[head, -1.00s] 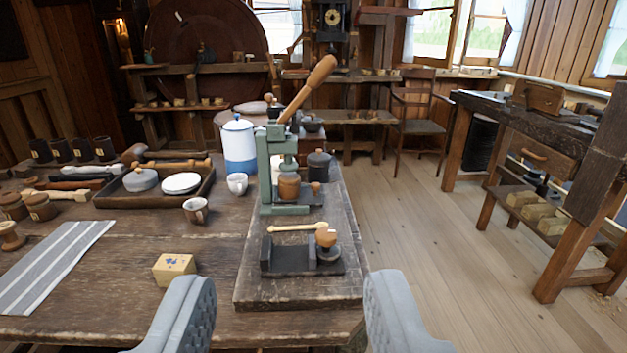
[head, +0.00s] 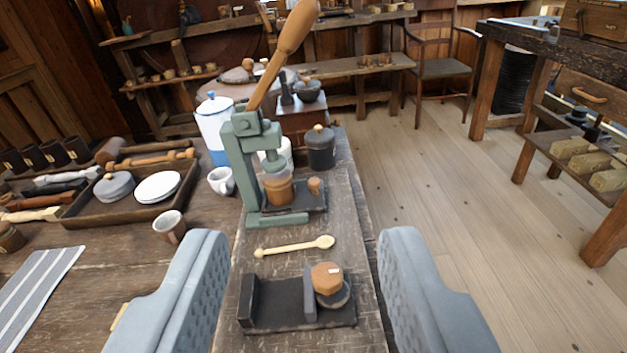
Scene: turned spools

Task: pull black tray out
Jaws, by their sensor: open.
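A black tray (head: 309,200) lies flat in the base of a green lever press (head: 241,160), with a small wooden knob (head: 314,186) at its right side. A brown wooden cup-like piece (head: 278,190) stands on the tray under the press's ram. The press's long wooden handle (head: 295,30) slants up to the right. My gripper (head: 305,245) is open and empty, its two grey fingers wide apart in the foreground. The press and tray are beyond the fingers and nothing is touched.
Between the fingers are a wooden spoon (head: 294,247) and a black stand (head: 270,315) holding a round wooden-topped tool (head: 328,279). A dark lidded jar (head: 320,149) stands behind the tray. A mug (head: 169,227) and a wooden tray (head: 126,212) are left. Open floor lies right.

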